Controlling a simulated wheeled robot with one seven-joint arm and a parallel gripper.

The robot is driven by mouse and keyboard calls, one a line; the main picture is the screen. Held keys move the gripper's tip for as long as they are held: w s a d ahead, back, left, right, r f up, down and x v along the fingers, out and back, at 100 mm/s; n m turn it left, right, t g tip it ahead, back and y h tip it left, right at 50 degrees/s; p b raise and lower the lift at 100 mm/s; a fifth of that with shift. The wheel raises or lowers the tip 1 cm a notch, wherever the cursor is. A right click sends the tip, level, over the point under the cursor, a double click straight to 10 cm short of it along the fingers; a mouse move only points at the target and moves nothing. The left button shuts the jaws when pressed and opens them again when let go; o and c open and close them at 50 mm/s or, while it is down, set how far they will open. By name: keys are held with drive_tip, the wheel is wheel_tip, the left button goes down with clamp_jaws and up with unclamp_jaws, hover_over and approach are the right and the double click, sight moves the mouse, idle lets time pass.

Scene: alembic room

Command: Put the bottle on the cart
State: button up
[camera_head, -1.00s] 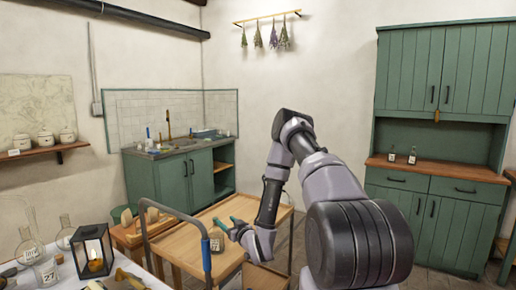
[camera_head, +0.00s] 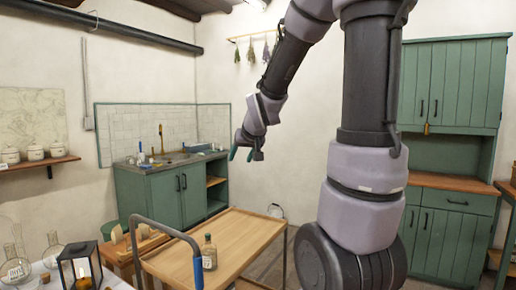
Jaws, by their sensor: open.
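The bottle (camera_head: 209,253) is small and brownish, with a pale label. My gripper (camera_head: 243,154) is raised well above and beyond the cart, apart from the bottle. Its teal-tipped fingers are open and point downward, with nothing seen between them.
A table with glass flasks (camera_head: 15,267) and a black lantern (camera_head: 80,265) stands at the lower left. A green sink cabinet (camera_head: 170,190) is behind the cart. A green hutch (camera_head: 455,215) stands at the right. Most of the cart top is bare.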

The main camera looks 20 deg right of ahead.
drive_tip(key=s+a+r+m+g+y, duration=0.1)
drive_tip(key=s+a+r, duration=0.1)
drive_tip(key=s, duration=0.9)
drive_tip(key=s+a+r+m+g+y, duration=0.1)
drive_tip(key=s+r, duration=0.3)
drive_tip(key=s, duration=0.7)
drive_tip(key=shift+a+g, duration=0.35)
drive_tip(key=shift+g, duration=0.05)
